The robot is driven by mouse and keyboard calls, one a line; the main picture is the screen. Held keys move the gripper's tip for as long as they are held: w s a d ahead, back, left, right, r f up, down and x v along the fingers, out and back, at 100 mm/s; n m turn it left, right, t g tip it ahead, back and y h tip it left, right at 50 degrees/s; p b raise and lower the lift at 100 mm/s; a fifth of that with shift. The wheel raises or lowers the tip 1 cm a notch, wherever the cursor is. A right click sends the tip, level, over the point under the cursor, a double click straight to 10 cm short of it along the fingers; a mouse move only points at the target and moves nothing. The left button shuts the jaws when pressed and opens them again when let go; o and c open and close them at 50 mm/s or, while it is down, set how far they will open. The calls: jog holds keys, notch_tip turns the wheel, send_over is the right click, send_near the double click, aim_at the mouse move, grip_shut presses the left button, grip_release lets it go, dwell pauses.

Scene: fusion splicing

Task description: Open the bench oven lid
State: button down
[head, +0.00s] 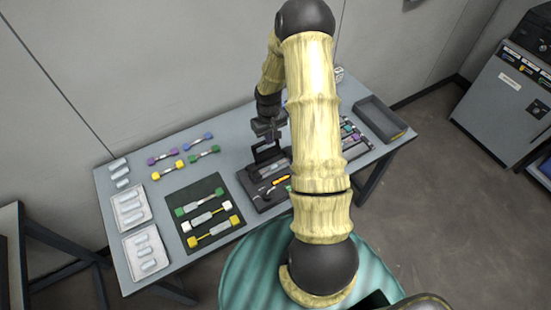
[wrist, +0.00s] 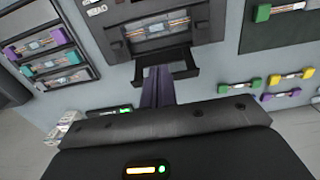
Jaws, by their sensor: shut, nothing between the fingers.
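The black bench device (head: 250,187) stands on the grey table in the head view, partly hidden behind my arm. It also shows at the top of the wrist view (wrist: 116,50). A dark frame-like lid (head: 258,154) stands raised at its back edge; it also shows in the wrist view (wrist: 186,70). My gripper (head: 270,137) is shut and empty, just above and behind the lid. In the wrist view its fingertips (wrist: 158,72) overlap the lid frame; I cannot tell whether they touch it.
A dark mat (head: 187,190) with several coloured-end pieces lies left of the device. Several similar pieces, including a purple one (head: 162,157), lie behind it. White trays (head: 143,275) are at the left end. An empty grey bin (head: 398,128) is at the right end.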

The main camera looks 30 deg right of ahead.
jog(key=shift+w+r+p, duration=0.3)
jog(key=shift+r+p, duration=0.1)
jog(key=shift+r, duration=0.35)
dwell(0.4)
jog(key=s+a+r+t, duration=0.1)
jog(key=s+a+r, duration=0.5)
jog(key=s+r, duration=0.2)
jog(key=s+a+r+t+b, duration=0.1)
jog(key=s+a+r, duration=0.6)
jog(key=s+r, duration=0.2)
notch_tip(320, 180, up, 3)
jog(key=shift+a+f+t, duration=0.1)
jog(key=shift+a+t, duration=0.1)
jog(key=shift+t, duration=0.1)
jog(key=shift+w, duration=0.1)
dwell(1.7)
